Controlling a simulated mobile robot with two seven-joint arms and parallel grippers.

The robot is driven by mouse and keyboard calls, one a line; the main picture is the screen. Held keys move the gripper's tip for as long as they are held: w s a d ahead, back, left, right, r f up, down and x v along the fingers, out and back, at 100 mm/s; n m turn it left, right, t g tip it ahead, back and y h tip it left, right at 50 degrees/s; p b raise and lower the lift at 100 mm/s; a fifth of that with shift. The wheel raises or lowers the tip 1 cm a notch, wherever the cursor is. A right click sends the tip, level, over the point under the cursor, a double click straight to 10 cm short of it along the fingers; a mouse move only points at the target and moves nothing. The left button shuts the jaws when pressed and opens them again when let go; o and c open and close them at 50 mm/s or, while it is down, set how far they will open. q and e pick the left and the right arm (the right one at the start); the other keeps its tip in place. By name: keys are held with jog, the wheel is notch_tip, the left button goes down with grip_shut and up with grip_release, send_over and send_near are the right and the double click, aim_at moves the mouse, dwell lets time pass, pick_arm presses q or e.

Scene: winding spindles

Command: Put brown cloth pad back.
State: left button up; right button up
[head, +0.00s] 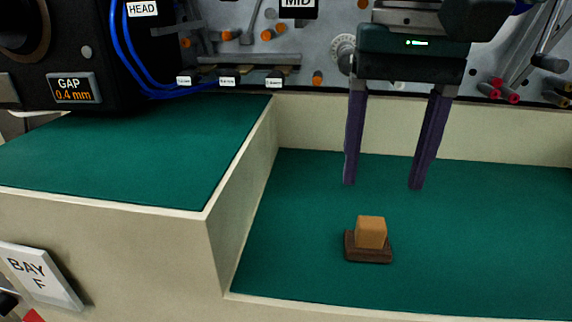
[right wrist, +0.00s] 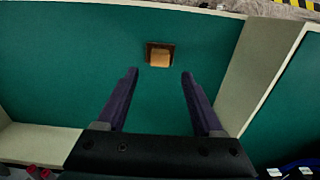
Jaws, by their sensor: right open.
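The brown cloth pad (head: 368,255) is a dark brown square base with a lighter tan block (head: 370,232) on top. It rests on the green surface of the lower tray, near its front edge. My right gripper (head: 380,186) is open and empty, fingers pointing down, above and behind the pad in the head view. In the right wrist view the pad (right wrist: 150,46) with its tan block (right wrist: 160,60) lies beyond the fingertips of the gripper (right wrist: 160,72), apart from them. My left gripper is not in view.
A raised green shelf (head: 130,150) with a cream wall (head: 240,200) borders the lower tray on the left. Behind is a machine panel with blue hoses (head: 130,60), labels and rods. A GAP display (head: 72,88) is at the left. The green floor around the pad is clear.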

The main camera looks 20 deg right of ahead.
jog(key=shift+r, duration=2)
